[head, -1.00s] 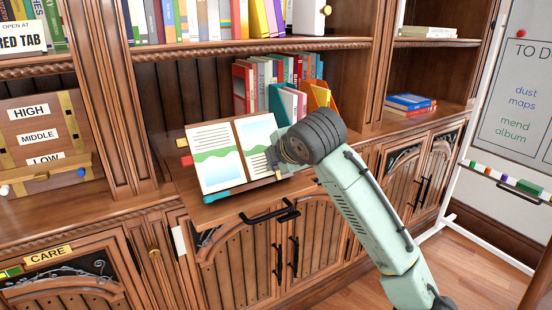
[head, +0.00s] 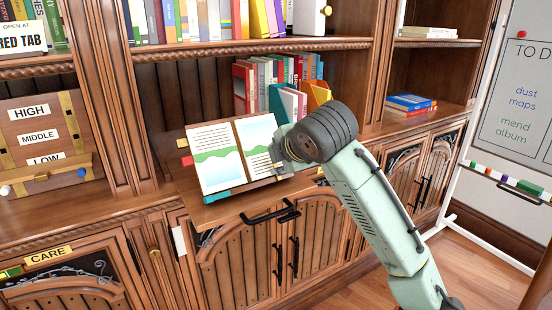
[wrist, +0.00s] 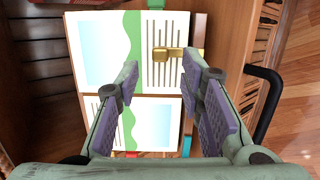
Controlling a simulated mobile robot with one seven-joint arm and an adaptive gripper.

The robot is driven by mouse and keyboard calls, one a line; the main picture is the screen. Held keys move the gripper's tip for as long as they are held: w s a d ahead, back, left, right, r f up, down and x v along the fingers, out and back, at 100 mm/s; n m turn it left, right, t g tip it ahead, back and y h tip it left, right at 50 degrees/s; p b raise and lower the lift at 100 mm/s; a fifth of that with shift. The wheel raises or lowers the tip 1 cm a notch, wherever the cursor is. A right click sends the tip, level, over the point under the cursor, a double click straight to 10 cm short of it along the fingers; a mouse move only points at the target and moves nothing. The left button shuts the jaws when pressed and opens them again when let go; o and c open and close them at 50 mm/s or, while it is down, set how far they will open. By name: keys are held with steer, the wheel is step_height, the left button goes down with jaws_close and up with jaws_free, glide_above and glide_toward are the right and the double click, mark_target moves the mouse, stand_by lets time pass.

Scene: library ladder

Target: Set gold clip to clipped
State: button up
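An open book (head: 214,171) with text and a green band on each page rests tilted on a wooden stand on the pulled-out shelf. In the wrist view its pages (wrist: 97,48) fill the middle. The gold clip (wrist: 172,53) lies at the page's right edge in the wrist view, its bar over the printed lines; I cannot tell whether it presses on the page. In the head view my gripper hides the clip. My gripper (wrist: 164,66) is open and empty, its fingers apart over the book, the clip just beyond the fingertips. It also shows in the head view (head: 279,152).
A black handle (head: 270,214) is on the front of the pulled-out shelf (head: 225,212). Books (head: 262,82) stand behind the stand. A wooden board labelled HIGH, MIDDLE, LOW (head: 40,138) stands at left. A whiteboard (head: 519,90) is at right.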

steer(key=v, duration=0.9)
steer(key=shift+a, duration=0.15)
